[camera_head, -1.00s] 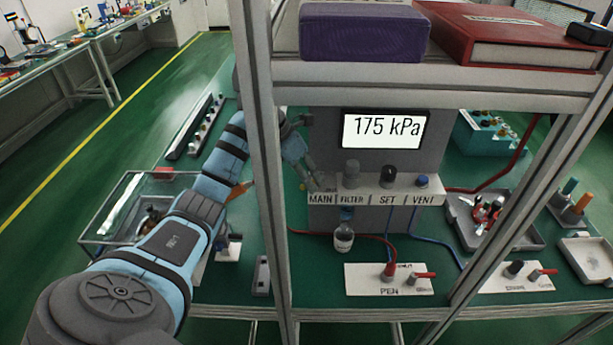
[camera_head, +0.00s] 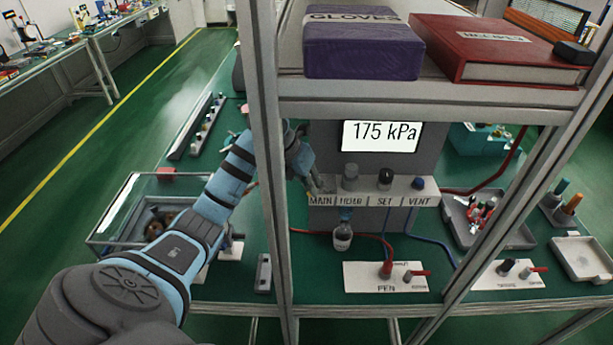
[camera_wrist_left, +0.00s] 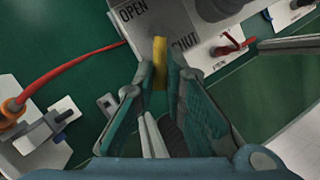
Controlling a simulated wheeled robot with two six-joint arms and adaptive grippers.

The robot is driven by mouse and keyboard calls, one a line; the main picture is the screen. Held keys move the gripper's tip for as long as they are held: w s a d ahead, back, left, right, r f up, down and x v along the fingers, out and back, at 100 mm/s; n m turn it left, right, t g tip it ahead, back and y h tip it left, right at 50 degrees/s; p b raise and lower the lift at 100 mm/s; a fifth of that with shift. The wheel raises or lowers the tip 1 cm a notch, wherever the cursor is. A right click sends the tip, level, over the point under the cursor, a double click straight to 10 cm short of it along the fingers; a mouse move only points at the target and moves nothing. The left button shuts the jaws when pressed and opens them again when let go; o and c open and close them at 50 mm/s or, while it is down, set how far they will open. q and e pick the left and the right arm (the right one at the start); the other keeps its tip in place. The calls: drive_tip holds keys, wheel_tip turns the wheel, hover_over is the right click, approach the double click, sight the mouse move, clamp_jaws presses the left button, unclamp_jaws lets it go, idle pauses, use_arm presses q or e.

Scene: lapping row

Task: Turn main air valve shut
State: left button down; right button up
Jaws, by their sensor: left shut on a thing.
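The main air valve's yellow handle (camera_wrist_left: 160,62) shows in the left wrist view between my left fingers. Its tip lies between the OPEN and SHUT markings on the pale plate, nearer SHUT. My left gripper (camera_wrist_left: 158,80) is shut on this handle. In the head view my left gripper (camera_head: 317,187) is at the MAIN label (camera_head: 321,200), the leftmost on the valve panel, and it hides most of the valve. The display (camera_head: 380,136) above reads 175 kPa. My right gripper is not in view.
A shelf frame post (camera_head: 270,200) stands in front of my left arm. A purple gloves box (camera_head: 363,45) and a red book (camera_head: 500,50) lie on the shelf above. The filter bowl (camera_head: 343,237), hoses and a PEN plate (camera_head: 360,276) are below the panel.

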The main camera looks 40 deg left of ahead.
use_arm(q)
drive_tip(key=c, duration=1.7)
unclamp_jaws()
drive_tip(key=shift+w, duration=0.1)
drive_tip(key=shift+o, duration=0.2)
drive_tip(key=shift+w+f, duration=0.1)
drive_tip(key=shift+w, duration=0.05)
